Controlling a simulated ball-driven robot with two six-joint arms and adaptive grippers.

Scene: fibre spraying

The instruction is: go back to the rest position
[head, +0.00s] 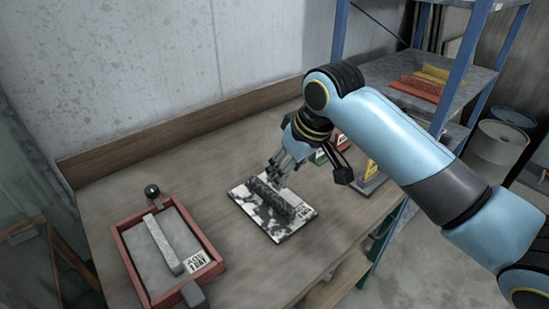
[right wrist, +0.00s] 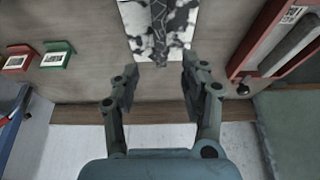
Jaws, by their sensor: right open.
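My right gripper (head: 278,172) hangs over the far edge of a white board (head: 298,228) with black mottling and a dark ridge or bar (head: 270,198) along its middle. In the right wrist view, the fingers (right wrist: 160,72) are apart with nothing between them. The board (right wrist: 132,15) and the end of its dark bar (right wrist: 158,25) lie just beyond the fingertips. I cannot tell how high the fingers are above the board. My left gripper is not in view.
A red tray (head: 124,247) with a grey slab, pale bar and label stands at the table's front left. Green (head: 318,156) and red (head: 343,142) pieces and a yellow piece (head: 371,168) sit behind my arm. A blue-posted shelf (head: 340,30) and drums (head: 497,148) stand right.

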